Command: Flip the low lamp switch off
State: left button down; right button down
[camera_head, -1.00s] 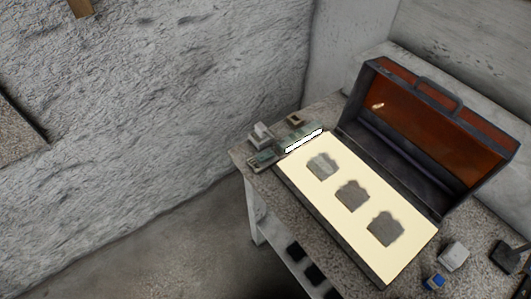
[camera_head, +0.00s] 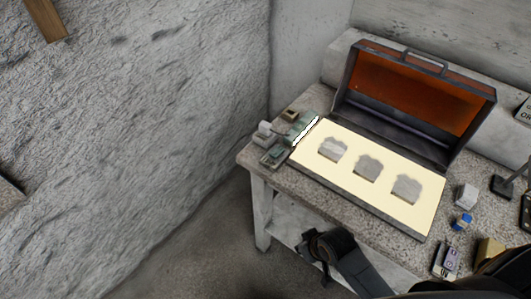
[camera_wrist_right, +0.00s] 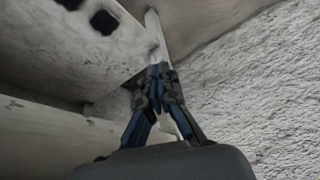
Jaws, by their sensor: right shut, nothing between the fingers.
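A panel with small switch-like parts (camera_head: 447,262) lies at the front right of the table in the head view. A small grey-green box (camera_head: 273,157) lies at the table's left corner. I cannot tell which of these is the low lamp switch. The light box (camera_head: 320,152) between them glows pale yellow, with its lid up. My right arm comes in from the bottom right, in front of the table. My right gripper (camera_wrist_right: 160,72) is shut and empty in the right wrist view, close to white table parts. My left gripper is not in view.
The stone-topped table (camera_head: 254,158) stands against rough walls. A white block (camera_head: 466,195), a blue-and-white item (camera_head: 462,222) and a yellowish block (camera_head: 490,250) stand on its right. A white block (camera_head: 264,132) sits at its left end. The floor left of the table is clear.

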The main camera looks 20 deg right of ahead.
aim_at(277, 152)
jog(key=w+a+r+n+y, duration=0.25)
jog(key=w+r, duration=0.25)
jog(key=r, duration=0.4)
jog(key=w+a+r+n+y, duration=0.1)
jog(key=w+r+n+y, duration=0.2)
jog(key=r, duration=0.6)
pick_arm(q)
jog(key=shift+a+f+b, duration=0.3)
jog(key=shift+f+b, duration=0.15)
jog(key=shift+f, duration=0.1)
pick_arm(e)
jog(key=w+d+r+m+t, duration=0.2)
jog(key=w+d+r, duration=0.7)
jog(key=w+r, duration=0.2)
jog(key=shift+w, duration=0.2)
